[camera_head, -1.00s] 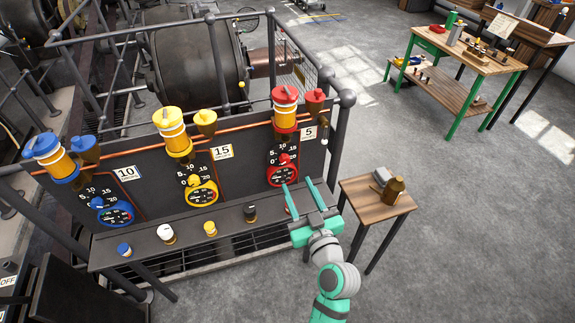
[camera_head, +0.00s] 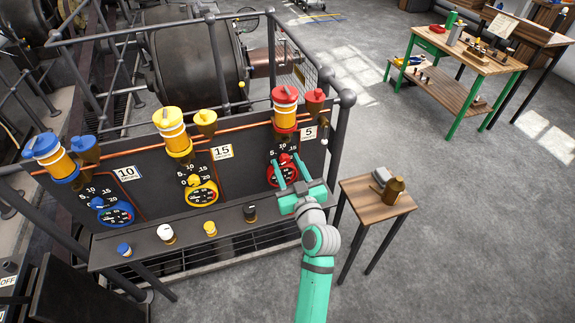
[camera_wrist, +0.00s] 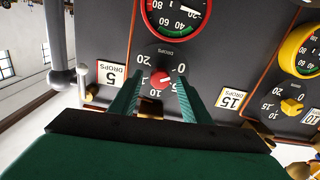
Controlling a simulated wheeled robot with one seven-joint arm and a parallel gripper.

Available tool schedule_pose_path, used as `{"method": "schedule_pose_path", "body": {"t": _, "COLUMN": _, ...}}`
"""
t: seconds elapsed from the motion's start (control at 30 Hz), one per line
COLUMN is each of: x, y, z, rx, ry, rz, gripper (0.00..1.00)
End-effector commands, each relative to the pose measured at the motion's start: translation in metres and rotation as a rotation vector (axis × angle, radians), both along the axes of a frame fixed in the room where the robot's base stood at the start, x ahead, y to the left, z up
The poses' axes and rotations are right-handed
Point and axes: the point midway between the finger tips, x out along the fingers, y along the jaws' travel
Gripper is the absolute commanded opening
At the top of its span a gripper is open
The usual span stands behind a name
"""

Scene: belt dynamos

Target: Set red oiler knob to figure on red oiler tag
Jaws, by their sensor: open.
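The red oiler knob (camera_wrist: 160,79) sits on its dial in the wrist view, between and beyond my fingertips. In the head view the knob (camera_head: 284,158) shows just above the red-rimmed gauge (camera_head: 276,174). The red oiler tag (camera_head: 309,132) reads 5 drops; it also shows in the wrist view (camera_wrist: 111,76). The dial carries the figures 0, 5, 10, 15 and 20; the 5 is partly hidden by a finger in the wrist view. My gripper (camera_head: 288,171) is open, its fingers on either side of the knob and apart from it.
The yellow oiler knob (camera_head: 193,181) and blue oiler knob (camera_head: 98,203) are to the left on the same panel. A shelf (camera_head: 188,247) with several small items runs below. A small wooden table (camera_head: 366,203) stands to the right.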

Motion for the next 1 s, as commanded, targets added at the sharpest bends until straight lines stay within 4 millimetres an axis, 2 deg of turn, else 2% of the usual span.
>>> {"method": "schedule_pose_path", "body": {"t": 0.03, "x": -0.0001, "y": 0.0001, "z": 0.0000, "rx": 0.000, "ry": 0.000, "rz": 0.000, "gripper": 0.38}}
{"method": "schedule_pose_path", "body": {"t": 0.1, "x": -0.0002, "y": 0.0000, "z": 0.0000, "rx": 0.000, "ry": 0.000, "rz": 0.000, "gripper": 0.22}}
{"method": "schedule_pose_path", "body": {"t": 0.2, "x": -0.0002, "y": 0.0000, "z": 0.0000, "rx": 0.000, "ry": 0.000, "rz": 0.000, "gripper": 0.02}}
{"method": "schedule_pose_path", "body": {"t": 0.57, "x": -0.0004, "y": 0.0006, "z": -0.0001, "rx": 0.044, "ry": 0.014, "rz": 0.001, "gripper": 0.02}}
{"method": "schedule_pose_path", "body": {"t": 1.0, "x": -0.0002, "y": 0.0006, "z": 0.0000, "rx": 0.356, "ry": 0.116, "rz": 0.002, "gripper": 0.02}}
